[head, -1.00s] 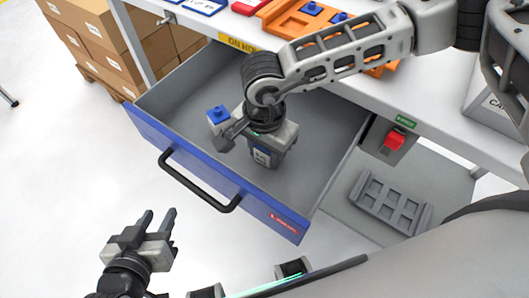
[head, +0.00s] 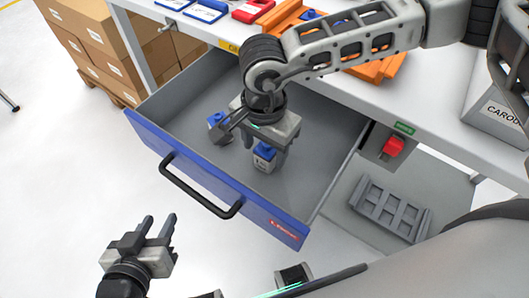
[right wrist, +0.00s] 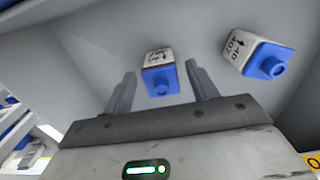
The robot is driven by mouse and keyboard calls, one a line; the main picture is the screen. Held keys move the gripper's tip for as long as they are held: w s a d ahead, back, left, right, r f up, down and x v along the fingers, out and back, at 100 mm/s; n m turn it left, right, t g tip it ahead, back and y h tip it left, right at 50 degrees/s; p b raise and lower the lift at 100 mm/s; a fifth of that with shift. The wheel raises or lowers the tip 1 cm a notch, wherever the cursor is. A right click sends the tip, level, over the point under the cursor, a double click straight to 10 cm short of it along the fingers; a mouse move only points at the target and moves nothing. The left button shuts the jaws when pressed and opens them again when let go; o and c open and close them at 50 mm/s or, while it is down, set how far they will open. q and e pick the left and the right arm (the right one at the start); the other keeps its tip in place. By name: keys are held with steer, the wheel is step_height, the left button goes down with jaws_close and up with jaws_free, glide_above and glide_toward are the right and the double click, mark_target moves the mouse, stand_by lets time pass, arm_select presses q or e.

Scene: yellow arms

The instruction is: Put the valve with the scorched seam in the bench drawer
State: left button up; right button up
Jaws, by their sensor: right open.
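Two valves with blue caps and pale, printed bodies stand in the open bench drawer (head: 200,165). One valve (head: 264,157) is beneath my right gripper (head: 263,147); in the right wrist view this valve (right wrist: 160,77) appears between the spread fingers, with space on both sides. The other valve (head: 217,127) stands to the left in the head view, and at upper right in the right wrist view (right wrist: 257,57). My right gripper is open. My left gripper (head: 158,228) is open and empty in front of the drawer.
The bench top (head: 430,108) lies behind the drawer, with an orange rack (head: 375,68) and blue and red trays on it. A red button (head: 393,146) is right of the drawer. A grey rack (head: 390,208) sits on the lower shelf. Cardboard boxes (head: 85,45) are stacked at far left.

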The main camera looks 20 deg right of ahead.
mark_target(265, 146)
step_height(265, 146, up, 8)
steer(key=shift+r, duration=0.2)
stand_by(0.5)
